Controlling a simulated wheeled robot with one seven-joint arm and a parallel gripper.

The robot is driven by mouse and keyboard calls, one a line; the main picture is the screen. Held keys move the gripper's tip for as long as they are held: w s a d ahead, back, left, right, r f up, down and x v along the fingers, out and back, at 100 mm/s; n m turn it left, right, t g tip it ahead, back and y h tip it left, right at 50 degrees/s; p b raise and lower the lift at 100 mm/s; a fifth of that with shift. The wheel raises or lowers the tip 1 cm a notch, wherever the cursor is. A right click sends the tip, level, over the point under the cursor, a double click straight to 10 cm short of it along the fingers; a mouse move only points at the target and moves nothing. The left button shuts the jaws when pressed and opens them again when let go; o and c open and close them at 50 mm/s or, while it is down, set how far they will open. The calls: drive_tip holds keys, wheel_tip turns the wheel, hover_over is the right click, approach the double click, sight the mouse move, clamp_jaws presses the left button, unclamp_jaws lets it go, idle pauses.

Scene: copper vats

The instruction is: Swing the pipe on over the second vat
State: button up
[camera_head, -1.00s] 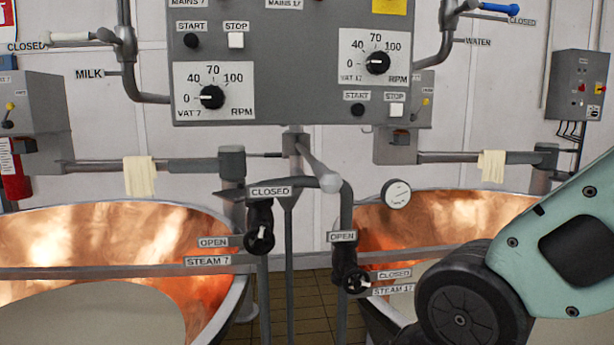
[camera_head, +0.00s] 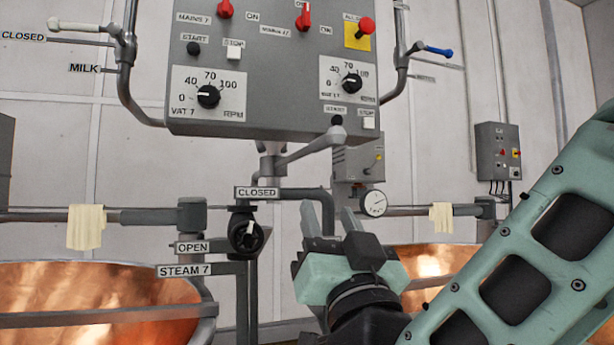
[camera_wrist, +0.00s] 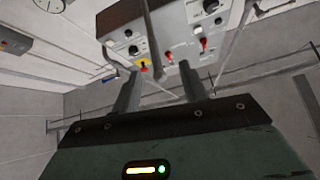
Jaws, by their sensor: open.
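The grey swing pipe (camera_head: 312,147) hangs under the control panel and juts forward and to the right from its pivot; its free end is near the panel's lower edge. In the wrist view a rod that looks like this pipe (camera_wrist: 152,40) runs down the picture between the finger directions. My gripper (camera_head: 328,208) points up, open and empty, below and slightly right of the pipe, apart from it in the head view. Both fingers (camera_wrist: 159,75) show in the wrist view. The left copper vat (camera_head: 90,285) is at lower left. The right vat (camera_head: 432,262) is partly hidden behind my arm.
The panel (camera_head: 270,75) with knobs and switches overhangs the gripper. A steam valve (camera_head: 245,235) and its pipes stand left of the gripper, and a round gauge (camera_head: 373,202) shows to its right. A milk pipe (camera_head: 125,80) and a water pipe (camera_head: 402,70) flank the panel.

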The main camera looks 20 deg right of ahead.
sight(326, 148)
drive_tip(key=w+d+r+h+p, duration=0.1)
drive_tip(key=w+r+p, duration=0.1)
drive_tip(key=w+r, duration=0.1)
drive_tip(key=w+d+r+m+h+p, duration=0.1)
drive_tip(key=w+r+p, duration=0.2)
drive_tip(key=w+r, duration=0.1)
drive_tip(key=w+d+r+m+h+p, duration=0.1)
drive_tip(key=w+r+p, duration=0.2)
drive_tip(key=r, duration=0.2)
drive_tip(key=shift+w+d+r+t, duration=0.2)
drive_tip(key=shift+w+t, duration=0.15)
drive_tip(key=shift+t, duration=0.05)
clamp_jaws()
